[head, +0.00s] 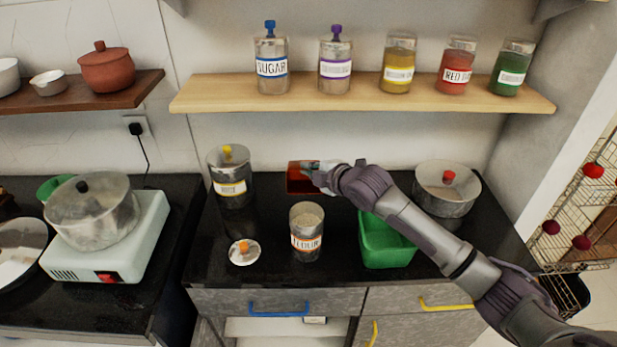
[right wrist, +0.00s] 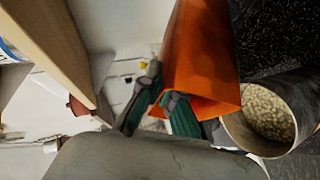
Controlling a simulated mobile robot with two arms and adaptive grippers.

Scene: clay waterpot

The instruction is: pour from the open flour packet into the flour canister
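The flour packet (head: 296,180) is a red-orange box shape, held above and slightly behind the flour canister. In the right wrist view the packet (right wrist: 202,60) is large, tilted, with its lower end close to the canister's mouth. My right gripper (head: 312,170) is shut on the packet's edge; its green-padded fingers (right wrist: 160,105) show either side of that edge. The flour canister (head: 306,243) stands upright and open on the black counter, with pale contents near its top. Its mouth (right wrist: 262,112) shows beige grainy contents. My left gripper is out of view.
A lid with an orange knob (head: 244,252) lies left of the canister. A closed canister (head: 231,190) stands behind left. A green bin (head: 385,245) and lidded pot (head: 448,192) stand right. The wooden shelf (head: 360,98) with several jars is above.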

